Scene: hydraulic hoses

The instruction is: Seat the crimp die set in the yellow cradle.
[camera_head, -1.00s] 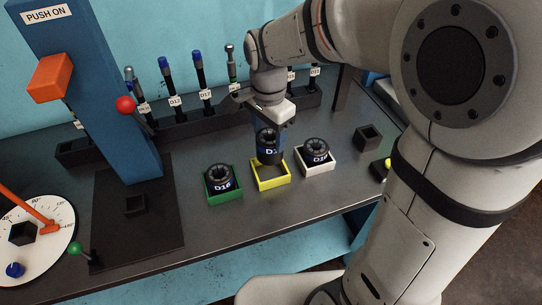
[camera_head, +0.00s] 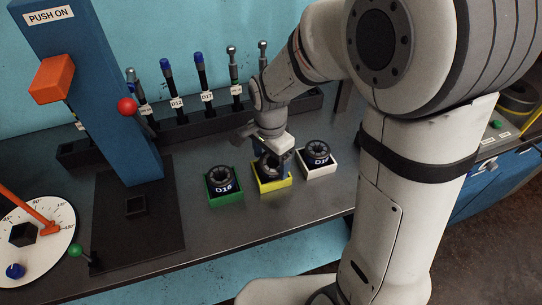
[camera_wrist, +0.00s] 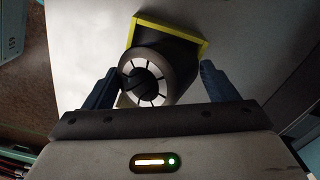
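The crimp die set (camera_head: 268,166), a dark ring of segments, sits in the yellow cradle (camera_head: 273,186), between two other cradles. In the wrist view the die set (camera_wrist: 147,82) shows its segmented face, with the yellow cradle rim (camera_wrist: 170,27) beyond it. Whether it rests fully on the cradle floor is hidden. My gripper (camera_head: 275,155) is down at the die set, with its blue fingers on either side. In the wrist view my gripper (camera_wrist: 160,68) looks open, its fingers spread, with a gap at the right finger; contact at the left finger is unclear.
A green cradle (camera_head: 226,201) with die set D16 (camera_head: 223,182) stands close left. A white cradle (camera_head: 319,171) with another die set (camera_head: 317,152) stands close right. The blue press column (camera_head: 105,90) and dial (camera_head: 35,237) are at left. A hose rack (camera_head: 190,127) runs behind.

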